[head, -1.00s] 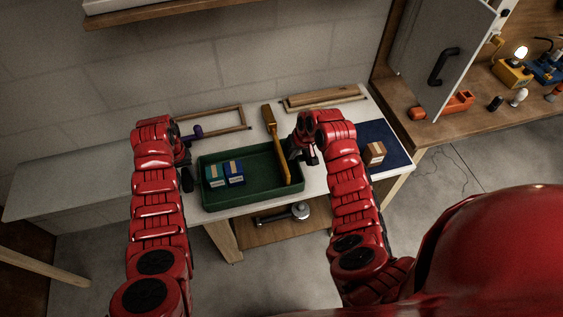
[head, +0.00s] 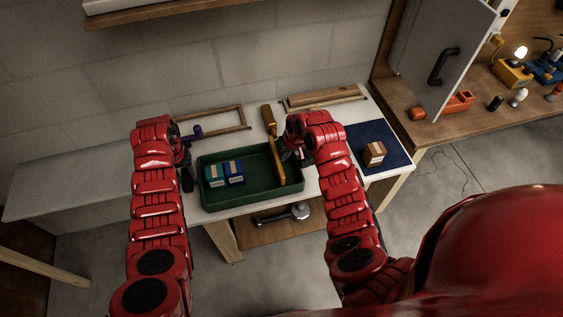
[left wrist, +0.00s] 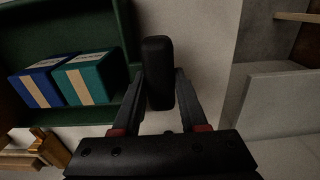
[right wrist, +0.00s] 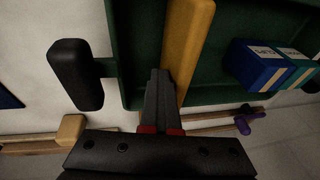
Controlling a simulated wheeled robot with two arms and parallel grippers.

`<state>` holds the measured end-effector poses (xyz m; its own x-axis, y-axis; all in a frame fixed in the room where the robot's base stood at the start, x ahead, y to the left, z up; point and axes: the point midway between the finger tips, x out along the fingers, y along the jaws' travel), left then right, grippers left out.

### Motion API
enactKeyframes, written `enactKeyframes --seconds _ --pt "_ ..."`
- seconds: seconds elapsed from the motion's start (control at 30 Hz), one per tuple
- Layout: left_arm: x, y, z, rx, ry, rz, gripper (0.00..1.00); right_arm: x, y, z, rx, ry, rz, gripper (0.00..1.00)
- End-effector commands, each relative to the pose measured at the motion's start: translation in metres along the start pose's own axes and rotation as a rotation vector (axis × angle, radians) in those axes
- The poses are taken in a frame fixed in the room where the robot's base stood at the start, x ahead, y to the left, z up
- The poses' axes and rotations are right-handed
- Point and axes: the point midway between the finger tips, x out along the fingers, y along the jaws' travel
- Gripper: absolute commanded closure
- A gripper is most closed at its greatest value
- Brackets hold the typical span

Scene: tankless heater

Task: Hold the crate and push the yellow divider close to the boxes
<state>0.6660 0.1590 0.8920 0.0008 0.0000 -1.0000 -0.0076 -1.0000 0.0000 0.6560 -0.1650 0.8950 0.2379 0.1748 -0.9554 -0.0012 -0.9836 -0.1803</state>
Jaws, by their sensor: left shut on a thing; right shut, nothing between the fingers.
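The green crate (head: 215,204) sits on the white table with a teal box (head: 214,175) and a blue box (head: 234,172) side by side at its left. The yellow divider (head: 277,160) stands across the crate near its right end, with a gap to the boxes. My left gripper (left wrist: 161,85) is shut on the crate's black left handle (left wrist: 158,60). My right gripper (right wrist: 160,78) is shut and empty, its tips against or very near the divider (right wrist: 187,45) on the side away from the boxes. The right black handle (right wrist: 75,75) is free.
A brown box (head: 374,153) rests on a blue mat (head: 394,158) at the right. A wooden frame (head: 243,116) and a purple-handled tool (head: 194,132) lie behind the crate. Wooden pieces (head: 320,99) lie at the back right.

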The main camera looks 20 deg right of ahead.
Motion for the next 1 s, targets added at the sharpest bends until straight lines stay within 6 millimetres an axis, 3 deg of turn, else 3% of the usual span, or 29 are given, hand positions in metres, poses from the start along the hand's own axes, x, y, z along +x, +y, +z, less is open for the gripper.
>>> enactKeyframes --seconds 1.0 --pt "0.0 0.003 0.0 0.002 -0.001 0.004 1.0 0.009 -0.049 0.002 -0.004 -0.002 -0.006 1.0"
